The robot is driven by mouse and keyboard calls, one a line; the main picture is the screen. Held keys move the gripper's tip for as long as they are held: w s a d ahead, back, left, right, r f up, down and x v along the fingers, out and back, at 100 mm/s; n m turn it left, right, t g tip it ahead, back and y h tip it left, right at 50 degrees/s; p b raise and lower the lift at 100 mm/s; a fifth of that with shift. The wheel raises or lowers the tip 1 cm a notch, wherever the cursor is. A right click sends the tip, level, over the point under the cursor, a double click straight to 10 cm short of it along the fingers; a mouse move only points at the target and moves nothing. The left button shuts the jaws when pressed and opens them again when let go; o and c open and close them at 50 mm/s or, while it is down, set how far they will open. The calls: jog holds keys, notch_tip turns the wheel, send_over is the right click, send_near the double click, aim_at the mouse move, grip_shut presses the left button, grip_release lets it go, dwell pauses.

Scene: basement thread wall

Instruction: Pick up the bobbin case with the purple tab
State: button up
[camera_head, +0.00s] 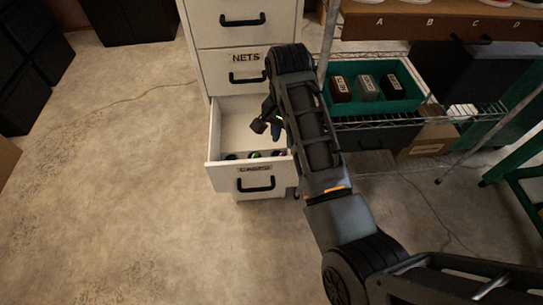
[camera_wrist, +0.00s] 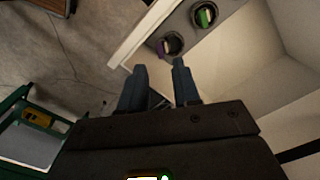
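In the wrist view, a round dark bobbin case with a purple tab (camera_wrist: 172,43) sits near the drawer's front wall, just beyond my fingertips. A second case with a green tab (camera_wrist: 205,15) sits beside it, up and to the right. My gripper (camera_wrist: 159,66) is open, its two blue-grey fingers apart with nothing between them. In the head view, my gripper (camera_head: 270,130) hangs over the open drawer (camera_head: 228,125), labelled like "CASES". Small dark round things lie along that drawer's front, partly hidden by my arm.
The drawer's walls stand close around my gripper. Above it is the closed drawer labelled NETS (camera_head: 247,72). To the right, a wire shelf (camera_head: 375,122) carries a green bin (camera_head: 400,104) with several dark boxes.

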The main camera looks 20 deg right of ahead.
aim_at(282, 154)
jog(key=shift+w+a+f, duration=0.1)
jog(key=shift+a, duration=0.1)
jog(key=shift+a+f, duration=0.1)
jog(key=shift+f, duration=0.1)
notch_tip(282, 154, down, 7)
jog(key=shift+f, duration=0.15)
jog(key=shift+c, duration=0.3)
jog(key=shift+d, duration=0.2)
grip_shut()
